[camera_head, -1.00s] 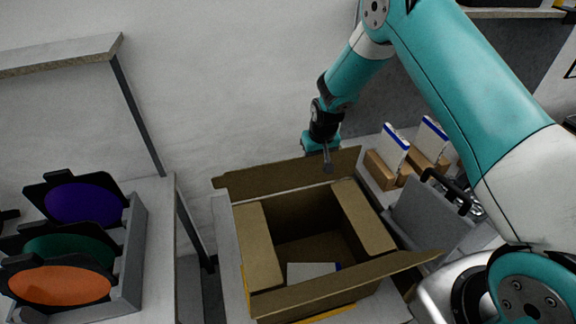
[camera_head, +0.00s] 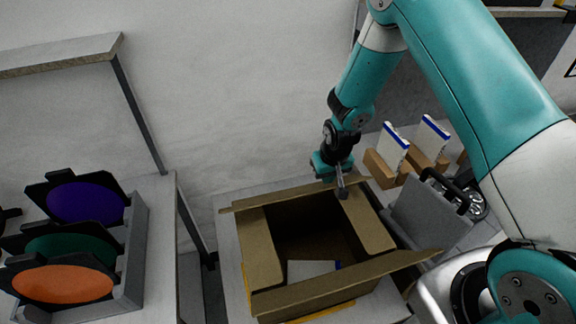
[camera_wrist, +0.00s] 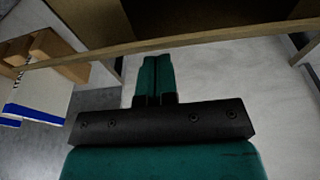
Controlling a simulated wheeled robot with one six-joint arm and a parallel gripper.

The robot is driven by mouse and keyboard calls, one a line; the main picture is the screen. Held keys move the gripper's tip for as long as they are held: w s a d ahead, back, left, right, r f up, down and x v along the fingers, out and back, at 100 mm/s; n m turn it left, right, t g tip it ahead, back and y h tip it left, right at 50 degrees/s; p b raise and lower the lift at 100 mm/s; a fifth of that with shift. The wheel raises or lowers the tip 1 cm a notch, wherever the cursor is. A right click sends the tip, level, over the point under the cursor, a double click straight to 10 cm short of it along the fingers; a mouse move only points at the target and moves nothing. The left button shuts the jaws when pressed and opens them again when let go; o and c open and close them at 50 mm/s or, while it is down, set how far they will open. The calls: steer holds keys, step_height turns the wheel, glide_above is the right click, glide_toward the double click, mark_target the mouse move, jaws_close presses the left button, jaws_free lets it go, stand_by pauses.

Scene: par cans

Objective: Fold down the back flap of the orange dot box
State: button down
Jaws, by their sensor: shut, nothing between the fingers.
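The open cardboard box (camera_head: 262,268) stands on a light table in the head view, with a white item (camera_head: 308,268) inside. No orange dot shows on it. Its back flap (camera_head: 280,196) is tipped forward and seen nearly edge-on. In the wrist view the shut fingers (camera_wrist: 155,75) point at the flap's edge (camera_wrist: 200,41); contact is hard to tell.
White-and-blue cards (camera_head: 395,147) in wooden blocks and a grey case (camera_head: 430,212) stand right of the box. At left, a grey rack (camera_head: 137,245) holds purple, green and orange discs. A wall is close behind the box.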

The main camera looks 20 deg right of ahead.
mark_target(332, 187)
steer(key=shift+s, duration=1.85)
step_height(332, 187, down, 7)
steer(key=b, duration=0.5)
steer(key=shift+r, duration=0.35)
step_height(332, 187, up, 12)
steer(key=p, duration=0.8)
